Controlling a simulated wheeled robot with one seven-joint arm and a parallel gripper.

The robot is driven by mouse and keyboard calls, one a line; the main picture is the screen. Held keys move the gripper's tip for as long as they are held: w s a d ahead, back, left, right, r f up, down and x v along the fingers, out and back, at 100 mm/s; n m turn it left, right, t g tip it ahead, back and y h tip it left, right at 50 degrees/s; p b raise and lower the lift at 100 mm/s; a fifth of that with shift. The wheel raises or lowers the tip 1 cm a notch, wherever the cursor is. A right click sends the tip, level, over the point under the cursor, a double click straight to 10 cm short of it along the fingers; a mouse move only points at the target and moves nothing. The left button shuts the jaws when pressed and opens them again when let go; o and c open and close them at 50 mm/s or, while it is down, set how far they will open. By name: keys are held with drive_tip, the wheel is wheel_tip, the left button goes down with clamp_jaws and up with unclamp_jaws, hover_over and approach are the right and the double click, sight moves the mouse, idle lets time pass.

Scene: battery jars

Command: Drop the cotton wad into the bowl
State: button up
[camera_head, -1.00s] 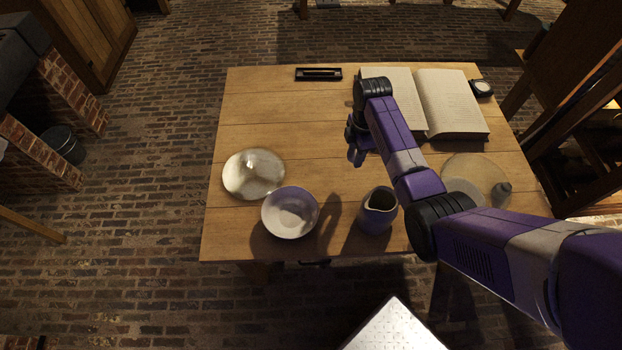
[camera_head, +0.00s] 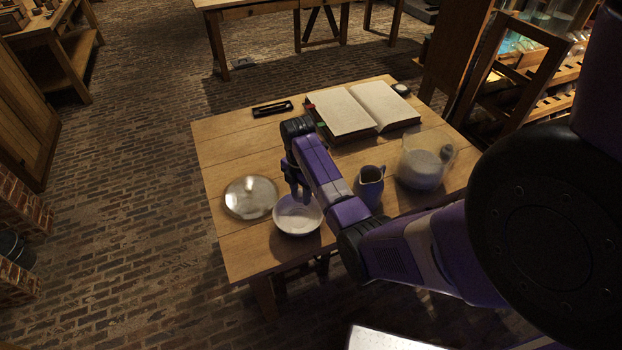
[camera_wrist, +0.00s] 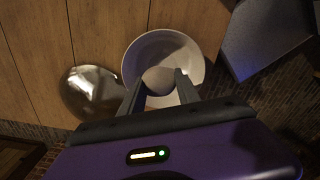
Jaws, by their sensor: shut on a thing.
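The white bowl (camera_head: 297,217) stands on the wooden table near its front edge. My gripper (camera_head: 299,194) is over the back part of the bowl in the head view. In the wrist view my gripper (camera_wrist: 161,80) is shut on the pale, rounded cotton wad (camera_wrist: 158,79), with a fingertip on each side of it. The bowl (camera_wrist: 138,52) lies beyond the wad in that view, and its visible inside looks empty. The wad is too small and shaded to make out clearly in the head view.
An open book (camera_head: 347,112) and a dark pen tray (camera_head: 272,109) lie at the back of the table (camera_head: 225,150).

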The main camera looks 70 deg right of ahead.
drive_tip(key=shift+a+f, duration=0.1)
drive_tip(key=shift+f, duration=0.4)
drive_tip(key=b, duration=0.4)
hover_over(302, 216)
wheel_tip(302, 216, down, 5)
drive_tip(key=shift+a, duration=0.1)
drive_tip(key=o, duration=1.3)
drive_tip(key=shift+c, duration=0.2)
drive_tip(key=shift+r, duration=0.1)
wheel_tip(302, 216, up, 8)
drive_tip(key=shift+f, duration=0.15)
